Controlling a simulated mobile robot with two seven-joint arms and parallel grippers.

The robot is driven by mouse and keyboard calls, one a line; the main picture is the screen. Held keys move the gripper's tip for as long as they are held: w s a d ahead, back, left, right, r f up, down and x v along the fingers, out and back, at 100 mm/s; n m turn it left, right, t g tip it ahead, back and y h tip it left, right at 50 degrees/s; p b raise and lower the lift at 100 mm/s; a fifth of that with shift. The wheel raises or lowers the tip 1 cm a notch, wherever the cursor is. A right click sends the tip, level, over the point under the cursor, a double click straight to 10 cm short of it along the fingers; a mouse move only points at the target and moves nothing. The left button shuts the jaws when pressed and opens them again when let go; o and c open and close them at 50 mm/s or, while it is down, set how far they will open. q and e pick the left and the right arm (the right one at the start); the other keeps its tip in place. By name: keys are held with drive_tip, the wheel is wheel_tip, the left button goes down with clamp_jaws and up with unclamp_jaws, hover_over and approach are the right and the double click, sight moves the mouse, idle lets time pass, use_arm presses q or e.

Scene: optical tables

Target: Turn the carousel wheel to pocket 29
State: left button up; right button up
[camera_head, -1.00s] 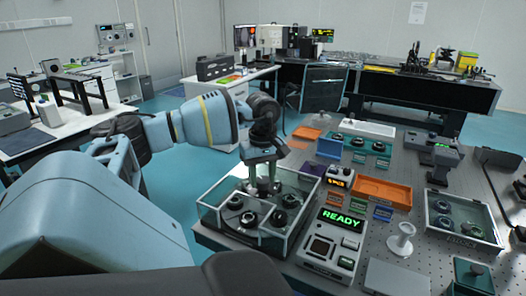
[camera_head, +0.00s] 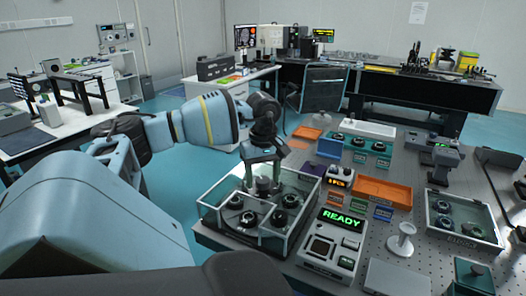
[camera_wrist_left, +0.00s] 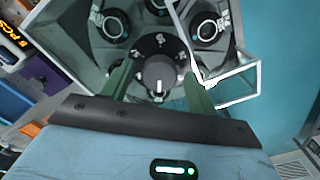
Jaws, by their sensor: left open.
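The carousel (camera_head: 238,228) stands in a clear-walled box at the front left of the table, with several dark round ringed parts around its hub. In the left wrist view its dark central knob (camera_wrist_left: 160,73) carries a white mark and sits on a dark hub plate with white symbols, too small to read. My left gripper (camera_head: 263,190) points down into the box from above. In the left wrist view its two green fingers (camera_wrist_left: 158,88) are open, one on each side of the knob; I cannot tell whether they touch it. My right gripper is not in view.
A device with a green READY display (camera_head: 342,221) stands right of the box. The box's clear wall (camera_wrist_left: 232,83) rises close to the right finger. An orange tray (camera_head: 382,190), a white spool-shaped stand (camera_head: 401,240) and a clear bin (camera_head: 462,222) stand farther right.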

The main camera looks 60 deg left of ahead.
use_arm(q)
wheel_tip(320, 180, up, 8)
drive_tip(key=shift+f, duration=0.1)
idle(0.4)
idle(0.5)
